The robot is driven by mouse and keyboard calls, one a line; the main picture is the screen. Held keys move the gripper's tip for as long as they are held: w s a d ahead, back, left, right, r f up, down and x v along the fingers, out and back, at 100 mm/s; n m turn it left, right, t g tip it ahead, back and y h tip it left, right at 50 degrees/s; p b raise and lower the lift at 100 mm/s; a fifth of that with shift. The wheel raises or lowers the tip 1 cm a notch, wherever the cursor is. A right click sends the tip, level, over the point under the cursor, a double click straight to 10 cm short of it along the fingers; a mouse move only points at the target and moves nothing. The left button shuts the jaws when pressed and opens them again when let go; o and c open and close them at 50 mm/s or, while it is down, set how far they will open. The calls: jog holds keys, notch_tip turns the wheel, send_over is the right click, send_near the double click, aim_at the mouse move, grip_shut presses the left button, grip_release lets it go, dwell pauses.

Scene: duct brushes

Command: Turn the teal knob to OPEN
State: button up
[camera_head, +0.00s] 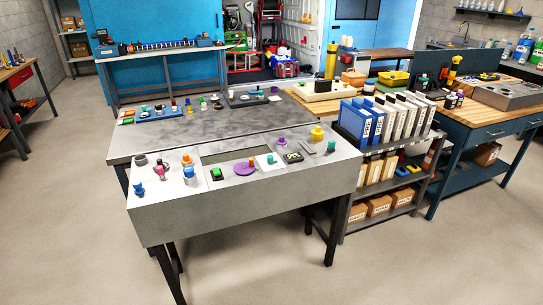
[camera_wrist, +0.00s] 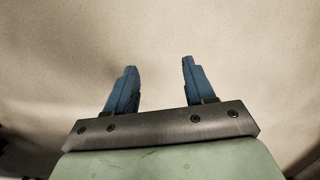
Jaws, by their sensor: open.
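My gripper (camera_wrist: 160,72) shows in the wrist view with its two blue fingers wide apart and nothing between them. Only pale, blurred floor is behind them. My gripper does not show in the head view. In the head view, a small teal knob (camera_head: 270,158) stands on a white plate on the front ledge of the grey bench (camera_head: 250,213). Another small teal piece (camera_head: 331,146) stands farther right on the same ledge. The pictures are too small to tell which is the task's knob. No OPEN mark or knob setting is readable.
A rectangular recess (camera_head: 235,153) lies behind. A shelf of binders (camera_head: 377,123) stands right of the bench.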

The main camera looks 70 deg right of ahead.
jog(key=w+d+r+m+t, duration=0.25)
jog(key=w+d+r, duration=0.4)
jog(key=w, duration=0.35)
jog(key=w+d+r+m+t+h, duration=0.1)
jog(key=w+d+r+m+t, duration=0.15)
jog(key=w+d+r, duration=0.5)
jog(key=w+d+r+m+t, duration=0.25)
jog(key=w+r, duration=0.55)
jog(key=w, duration=0.6)
jog(key=w+d+r+m+t+h, duration=0.1)
jog(key=w+d+r+m+t, duration=0.2)
jog(key=d+r, duration=0.9)
jog(key=w+d+r+m+t+h, duration=0.25)
jog(key=w+d+r, duration=0.25)
jog(key=d+r, duration=0.7)
jog(key=s+d+r+m+g, duration=0.25)
jog(key=s+d+r, duration=0.25)
jog(key=s+d, duration=0.35)
jog(key=m+g+y, duration=0.3)
jog(key=m+g, duration=0.2)
jog(key=m, duration=1)
send_near(270, 157)
jog(key=x, duration=0.8)
jog(key=shift+w+d+f, duration=0.15)
jog(key=shift+f, duration=0.2)
